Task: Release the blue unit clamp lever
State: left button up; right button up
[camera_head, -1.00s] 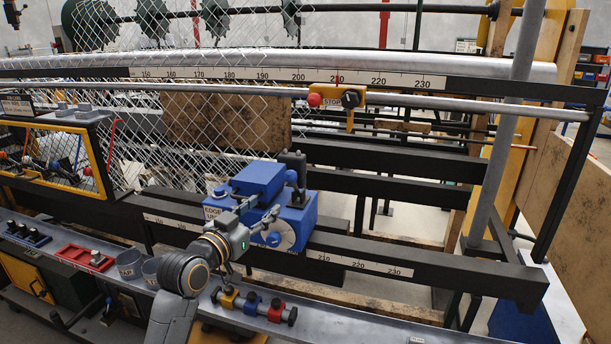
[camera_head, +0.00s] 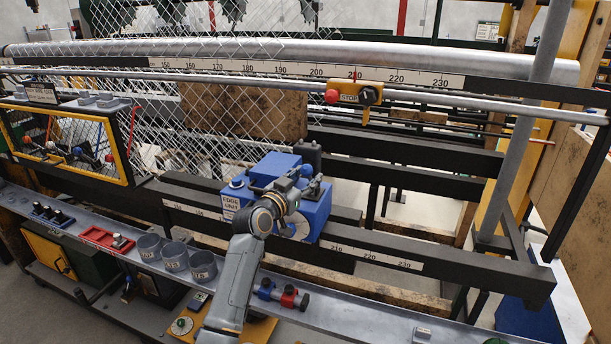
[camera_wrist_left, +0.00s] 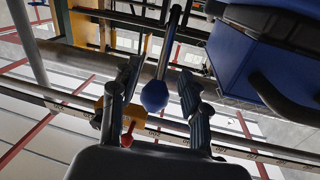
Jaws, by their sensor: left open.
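The blue edge unit (camera_head: 318,213) sits on the dark rail, and its side also shows at upper right in the left wrist view (camera_wrist_left: 235,62). A metal lever rod with a round blue knob (camera_wrist_left: 154,96) stands between my left fingers in the wrist view. My left gripper (camera_wrist_left: 160,88) is open, with a finger on each side of the knob. I see gaps there and no clear grip. In the head view my left gripper (camera_head: 308,182) is in front of the unit's upper part and hides the lever. My right gripper is not in view.
A yellow stop box (camera_head: 347,98) with a red button hangs on the upper rail. Wire mesh (camera_head: 235,90) stretches at left. Three grey cups (camera_head: 175,257), a red tray (camera_head: 97,236) and small knobbed pieces (camera_head: 288,297) sit along the front shelf.

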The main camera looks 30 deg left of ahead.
pick_arm(q)
grip_shut()
jog(key=shift+a+r, duration=0.1)
jog(key=shift+r, duration=0.05)
dwell(0.4)
